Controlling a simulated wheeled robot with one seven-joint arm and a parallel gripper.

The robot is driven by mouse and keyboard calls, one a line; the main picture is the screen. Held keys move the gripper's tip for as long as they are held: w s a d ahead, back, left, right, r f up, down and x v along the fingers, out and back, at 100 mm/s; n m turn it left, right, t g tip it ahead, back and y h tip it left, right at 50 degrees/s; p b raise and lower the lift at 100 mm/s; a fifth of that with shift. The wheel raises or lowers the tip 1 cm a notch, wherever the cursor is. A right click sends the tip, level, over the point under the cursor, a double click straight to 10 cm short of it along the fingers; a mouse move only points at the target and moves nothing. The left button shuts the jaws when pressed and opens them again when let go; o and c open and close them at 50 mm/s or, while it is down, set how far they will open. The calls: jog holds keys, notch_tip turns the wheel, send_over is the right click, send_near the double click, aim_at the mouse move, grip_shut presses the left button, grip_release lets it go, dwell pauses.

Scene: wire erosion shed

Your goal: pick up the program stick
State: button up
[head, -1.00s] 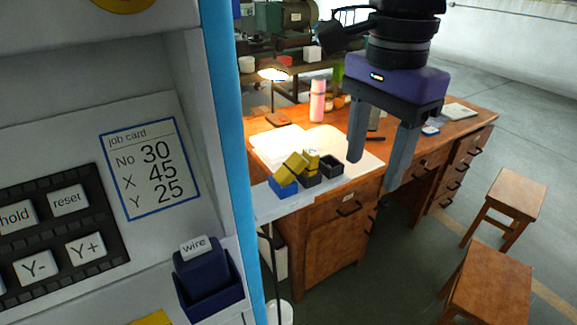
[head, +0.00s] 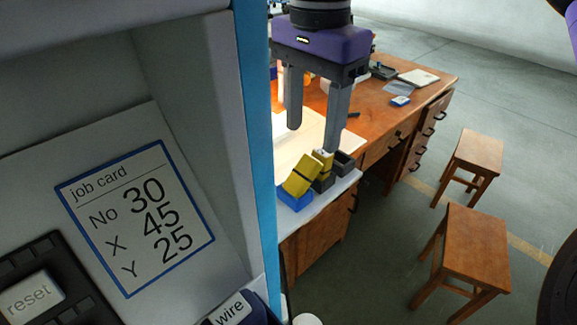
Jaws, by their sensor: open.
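No label reading "program" shows, so I cannot tell for sure which thing is the program stick. A yellow block (head: 302,175) leans tilted at a blue holder (head: 294,199) on a pale ledge beside the machine. A second yellow block (head: 325,158) with a whitish top stands just behind it, by dark holders. One dark open holder (head: 344,162) looks empty. A dark blue piece labelled "wire" (head: 232,308) is cut off at the bottom edge. My gripper (head: 314,137) points down with fingers apart and nothing between them. In the picture it is just above the yellow blocks; its distance is unclear.
The machine's blue edge (head: 259,150) and job card (head: 138,218), reading No 30, X 45, Y 25, fill the left. A wooden desk (head: 415,92) stands behind the ledge. Two stools (head: 467,250) stand on the right, with open floor around them.

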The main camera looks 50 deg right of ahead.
aim_at(310, 159)
notch_tip(310, 159, down, 8)
jog(key=shift+r, duration=0.2)
dwell(0.3)
grip_shut()
